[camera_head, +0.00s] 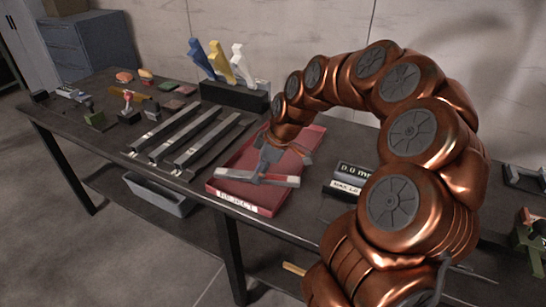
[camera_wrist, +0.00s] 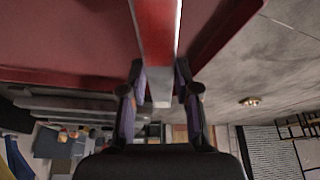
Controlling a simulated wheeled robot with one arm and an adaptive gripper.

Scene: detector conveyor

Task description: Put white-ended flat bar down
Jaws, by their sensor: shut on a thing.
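The white-ended flat bar (camera_head: 283,180) has pale ends and a red part along it. It lies roughly level across the front part of the red tray labelled REJECT (camera_head: 234,203). My gripper (camera_head: 264,172) points down over this tray and is shut on the bar near its middle. In the wrist view the bar (camera_wrist: 157,40) runs between the two fingers (camera_wrist: 160,88), its pale end towards the palm, with the red tray (camera_wrist: 60,40) behind it. I cannot tell whether the bar touches the tray; the fingertips are partly hidden by it.
Long grey rails (camera_head: 190,138) lie left of the tray. A black holder (camera_head: 235,95) with blue, yellow and white tools stands behind. A small display (camera_head: 354,171) is to the right. Small parts cover the table's far left. A grey bin (camera_head: 160,195) sits below.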

